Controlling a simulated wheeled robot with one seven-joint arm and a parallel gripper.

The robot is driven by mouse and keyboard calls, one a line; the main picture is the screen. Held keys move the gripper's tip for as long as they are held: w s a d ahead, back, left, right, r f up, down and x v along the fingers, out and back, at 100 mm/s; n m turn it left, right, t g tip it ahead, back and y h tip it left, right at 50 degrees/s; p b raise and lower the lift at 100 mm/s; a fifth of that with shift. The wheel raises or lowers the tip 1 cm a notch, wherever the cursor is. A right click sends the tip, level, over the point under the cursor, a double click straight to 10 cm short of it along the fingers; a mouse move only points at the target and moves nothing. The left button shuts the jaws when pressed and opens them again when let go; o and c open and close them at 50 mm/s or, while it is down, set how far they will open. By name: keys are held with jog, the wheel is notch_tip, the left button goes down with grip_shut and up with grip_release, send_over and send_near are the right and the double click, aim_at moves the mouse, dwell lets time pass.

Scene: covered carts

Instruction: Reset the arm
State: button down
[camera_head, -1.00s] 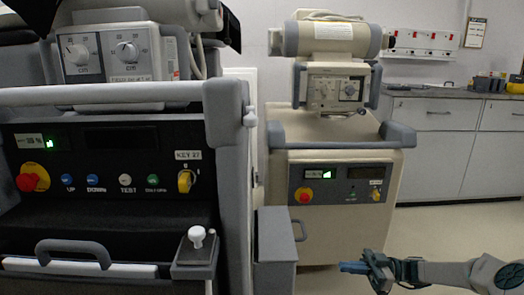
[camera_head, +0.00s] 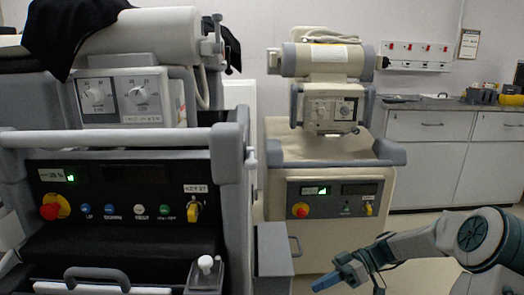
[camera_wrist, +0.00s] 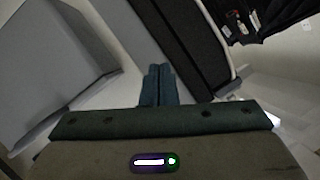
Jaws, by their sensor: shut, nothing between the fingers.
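My gripper (camera_head: 330,281) is at the lower right in the head view, at the end of my arm, which reaches in from the right edge. Its blue fingers point left and a little down. In the wrist view the fingers (camera_wrist: 158,86) lie side by side with nothing between them. The gripper is shut and empty. It appears in front of the rear cart, to the right of the near cart's grey side box (camera_head: 274,262); the exact gap cannot be told.
The near cart (camera_head: 180,140) with its button panel and white-knobbed lever (camera_head: 205,265) fills the left. A beige cart (camera_head: 280,210) stands behind. Grey cabinets (camera_head: 420,165) with a countertop line the back right. Open floor shows at the right.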

jog(key=s+r+m+t+h+p, duration=0.2)
jog(key=s+r+m+h+p, duration=0.2)
jog(key=r+p, duration=0.6)
jog(key=s+r+m+t+h+p, duration=0.2)
jog(key=s+r+m+h+p, duration=0.3)
jog(key=r, duration=1.2)
jog(key=s+r+m+t+h+p, duration=0.2)
jog(key=s+r+m+h+p, duration=0.2)
jog(key=s+r+p, duration=0.6)
notch_tip(320, 180, up, 4)
jog(key=m+p, duration=0.1)
jog(key=p, duration=0.5)
jog(key=shift+s+a+r+m+h+p, duration=0.15)
jog(key=shift+a+r+m+h+p, duration=0.05)
jog(key=shift+m+h+p, duration=0.2)
